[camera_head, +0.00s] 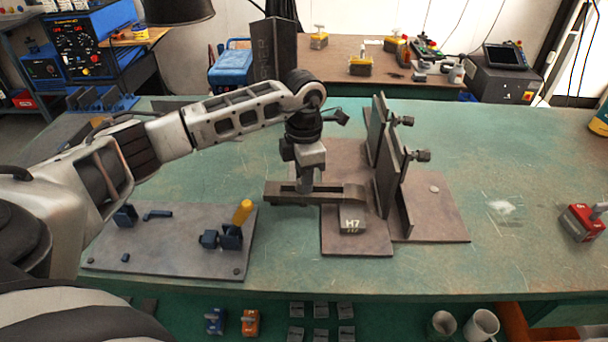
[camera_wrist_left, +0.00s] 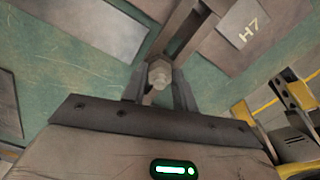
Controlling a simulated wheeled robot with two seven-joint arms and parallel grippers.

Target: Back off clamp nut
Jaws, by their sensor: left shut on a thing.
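My left gripper (camera_head: 306,184) comes down from above onto the slotted clamp bar (camera_head: 344,190), a flat grey strap that lies level and reaches right to the grey block marked H7 (camera_head: 352,222). In the left wrist view the clamp nut (camera_wrist_left: 158,72), a pale grey hexagonal piece, sits between the two fingertips of the left gripper (camera_wrist_left: 158,90), which are shut on it. The clamp bar (camera_wrist_left: 182,30) runs up and right behind the nut. In the head view the nut is hidden by the gripper. My right gripper is not in view.
Upright dark plates (camera_head: 386,165) with side knobs stand just right of the gripper. A grey plate (camera_head: 165,232) carries a yellow-handled toggle clamp (camera_head: 241,213) at left. A red block (camera_head: 581,222) lies far right. The green tabletop (camera_head: 500,160) is mostly clear at right.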

